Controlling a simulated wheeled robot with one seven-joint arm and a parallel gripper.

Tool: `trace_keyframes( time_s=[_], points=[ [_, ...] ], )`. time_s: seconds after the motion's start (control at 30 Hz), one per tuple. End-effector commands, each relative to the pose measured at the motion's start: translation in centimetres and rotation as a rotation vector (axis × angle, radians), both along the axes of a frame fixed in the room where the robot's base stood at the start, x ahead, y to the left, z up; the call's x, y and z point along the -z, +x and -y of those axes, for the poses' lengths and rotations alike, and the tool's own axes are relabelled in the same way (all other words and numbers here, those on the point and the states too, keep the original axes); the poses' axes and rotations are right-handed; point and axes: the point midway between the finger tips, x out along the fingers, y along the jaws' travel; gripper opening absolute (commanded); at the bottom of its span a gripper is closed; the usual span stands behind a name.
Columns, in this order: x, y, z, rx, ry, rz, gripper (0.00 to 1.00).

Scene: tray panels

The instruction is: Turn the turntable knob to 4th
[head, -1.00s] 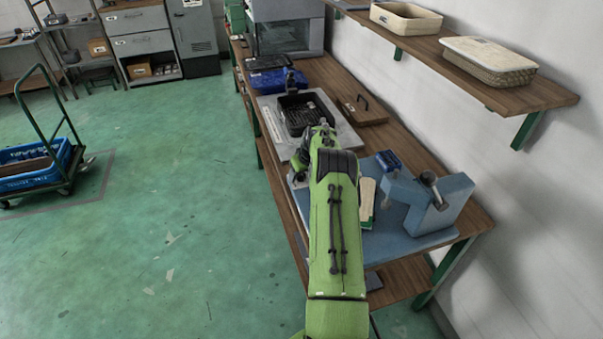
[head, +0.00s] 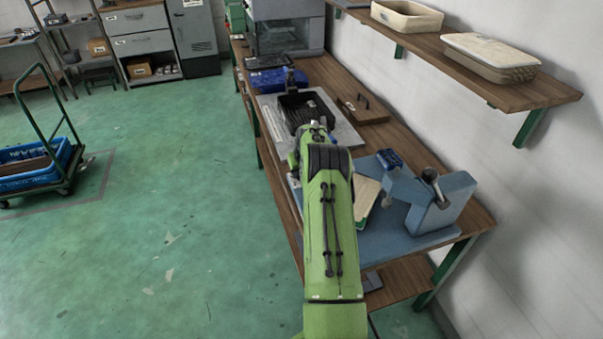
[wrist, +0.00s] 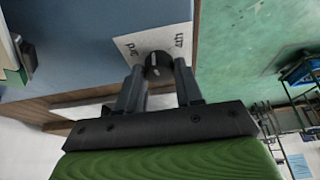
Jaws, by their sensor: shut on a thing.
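The dark round knob (wrist: 158,63) sits between the fingers of my gripper (wrist: 159,73) in the wrist view, and the gripper is shut on it. A pale label plate (wrist: 128,46) lies behind the knob. It reads "4th" on its right side, and another mark on its left ends in "d". The knob's pointer direction is too small to read surely. In the head view my green arm reaches over the bench and hides the gripper and knob. A beige-topped piece (head: 366,196) lies at a slant on the blue base board (head: 405,238), right of my arm.
A blue block fixture (head: 440,205) with a lever stands on the board's right. A black tray (head: 291,106) on a grey plate is farther along the bench. A shelf (head: 500,92) with baskets runs along the wall. The green floor at left is open, with a trolley (head: 45,165).

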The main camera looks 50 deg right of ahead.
Motion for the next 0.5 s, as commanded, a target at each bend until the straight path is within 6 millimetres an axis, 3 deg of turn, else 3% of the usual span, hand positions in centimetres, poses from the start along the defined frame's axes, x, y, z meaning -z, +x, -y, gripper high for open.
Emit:
trace_keyframes(
  time_s=[0.5],
  points=[
    [0.04, 0.38, -0.30, 0.486, -0.003, 0.002, 0.05]
  ],
)
